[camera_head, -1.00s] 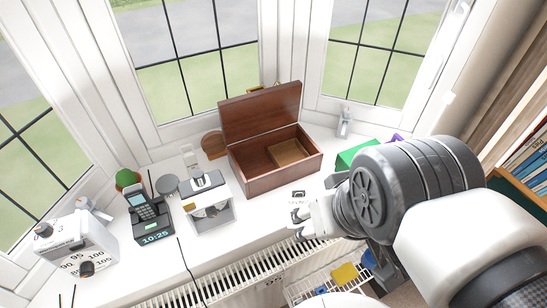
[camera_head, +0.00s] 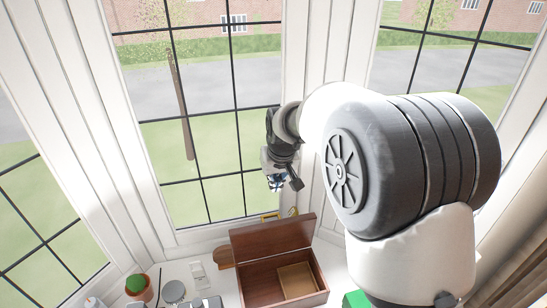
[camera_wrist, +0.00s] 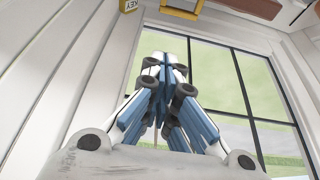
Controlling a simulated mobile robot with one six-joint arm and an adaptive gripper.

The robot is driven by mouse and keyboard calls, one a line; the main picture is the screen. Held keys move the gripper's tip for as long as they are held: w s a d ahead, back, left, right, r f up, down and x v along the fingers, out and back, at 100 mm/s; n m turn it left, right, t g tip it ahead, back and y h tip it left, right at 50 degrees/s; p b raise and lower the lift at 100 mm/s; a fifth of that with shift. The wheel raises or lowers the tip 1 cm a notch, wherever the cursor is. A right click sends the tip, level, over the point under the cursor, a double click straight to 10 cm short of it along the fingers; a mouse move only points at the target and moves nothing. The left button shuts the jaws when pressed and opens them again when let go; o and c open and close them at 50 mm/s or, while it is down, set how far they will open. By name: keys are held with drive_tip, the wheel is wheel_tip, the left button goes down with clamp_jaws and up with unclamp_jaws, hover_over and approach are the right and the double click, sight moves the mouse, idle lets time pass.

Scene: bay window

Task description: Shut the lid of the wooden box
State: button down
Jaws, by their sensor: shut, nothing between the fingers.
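The wooden box (camera_head: 258,284) stands on the sill at the bottom of the head view, its front cut off by the picture edge. Its reddish-brown lid (camera_head: 270,238) is open, standing up at the back and leaning backward. A lighter brown block or compartment (camera_head: 297,281) shows inside the box. My gripper (camera_head: 277,183) is in the air above the lid, in front of the window, apart from the box. In the wrist view its blue and white fingers (camera_wrist: 163,62) are together and empty. The box cannot be surely made out there.
A round wooden board (camera_head: 223,257) is left of the lid, and brass-coloured items (camera_head: 270,217) lie behind it. A potted cactus (camera_head: 136,286) and a green object (camera_head: 357,299) flank the box.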

drive_tip(key=s+f+x, duration=0.1)
drive_tip(key=s+x, duration=0.1)
drive_tip(key=x, duration=0.8)
drive_tip(key=shift+f, duration=0.2)
drive_tip(key=shift+s, duration=0.1)
idle(0.4)
